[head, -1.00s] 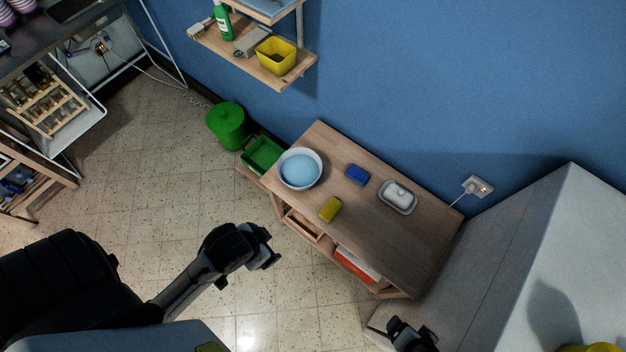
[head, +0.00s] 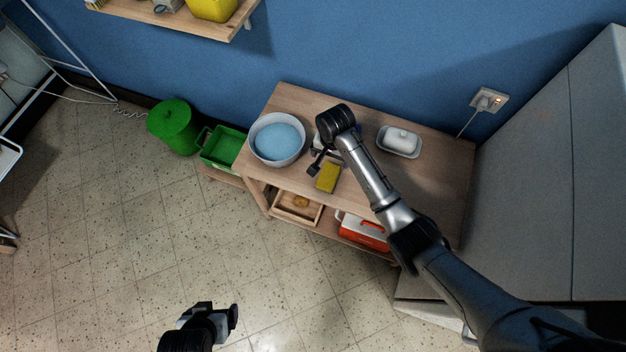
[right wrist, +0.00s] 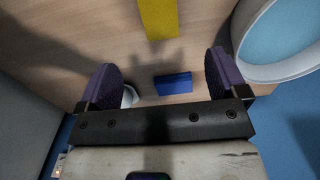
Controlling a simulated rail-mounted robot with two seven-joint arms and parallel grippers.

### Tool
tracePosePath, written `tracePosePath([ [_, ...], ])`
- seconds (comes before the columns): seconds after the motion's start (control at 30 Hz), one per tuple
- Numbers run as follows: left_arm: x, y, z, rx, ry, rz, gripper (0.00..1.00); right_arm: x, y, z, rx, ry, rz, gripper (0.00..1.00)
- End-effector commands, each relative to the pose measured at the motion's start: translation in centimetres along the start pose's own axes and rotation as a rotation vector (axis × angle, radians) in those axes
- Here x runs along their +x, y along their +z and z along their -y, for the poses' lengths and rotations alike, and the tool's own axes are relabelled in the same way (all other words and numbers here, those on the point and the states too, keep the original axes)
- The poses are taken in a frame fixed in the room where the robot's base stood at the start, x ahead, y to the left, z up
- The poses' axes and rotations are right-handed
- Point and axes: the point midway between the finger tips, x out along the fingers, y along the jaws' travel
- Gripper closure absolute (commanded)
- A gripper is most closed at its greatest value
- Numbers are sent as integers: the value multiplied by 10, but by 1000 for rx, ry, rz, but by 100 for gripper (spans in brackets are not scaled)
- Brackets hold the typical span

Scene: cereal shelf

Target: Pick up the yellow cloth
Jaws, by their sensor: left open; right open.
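The yellow cloth (head: 328,177) is a small folded block lying near the front edge of the wooden table (head: 440,195). In the right wrist view the cloth (right wrist: 159,18) is at the top edge, partly cut off. My right gripper (head: 322,158) is open and empty above the table, just behind the cloth in the head view. In the right wrist view my right gripper's fingers (right wrist: 163,75) are wide apart, with the cloth beyond their tips. My left gripper (head: 222,318) is open over the floor, away from the table.
A bowl of blue water (head: 277,138) stands left of the cloth. A blue block (right wrist: 173,84) lies on the table, mostly hidden by my right arm in the head view. A soap dish (head: 399,141) sits to the right. A grey cabinet (head: 545,180) flanks the table's right.

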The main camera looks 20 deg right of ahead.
Motion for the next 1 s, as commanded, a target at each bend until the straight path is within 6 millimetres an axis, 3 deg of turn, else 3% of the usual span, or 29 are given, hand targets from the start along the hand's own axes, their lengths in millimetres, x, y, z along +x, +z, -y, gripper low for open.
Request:
tracePosePath([
  [0.4,18,6,2,8,-7,-1,13,68,-1,0,3,3,1,8],
  [0.73,22,8,3,10,-8,0,13,86,-1,0,2,2,0,8],
  [1.0,36,12,0,4,-4,0,13,121,-3,-2,2,2,1,8],
])
